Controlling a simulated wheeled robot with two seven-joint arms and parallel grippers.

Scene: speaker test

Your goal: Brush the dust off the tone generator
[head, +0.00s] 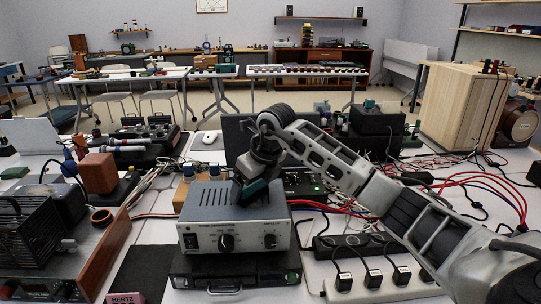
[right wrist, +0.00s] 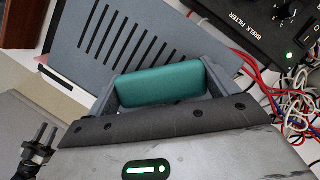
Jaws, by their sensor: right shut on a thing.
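The tone generator (head: 234,226) is a grey-blue metal box with a pale front, two black knobs and a slotted top. It sits on a black unit in the middle of the bench in the head view. Its slotted top also shows in the right wrist view (right wrist: 98,35). My right gripper (head: 251,190) is over the generator's top, pointing down. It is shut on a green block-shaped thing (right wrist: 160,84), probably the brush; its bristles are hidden. I cannot tell whether it touches the top. No dust can be made out. My left gripper is not in view.
A black unit (head: 235,283) lies under the generator. A white power strip (head: 385,287) with plugs and red cables (head: 492,184) lie to the right. A black device with a brown side panel (head: 100,262) stands at left.

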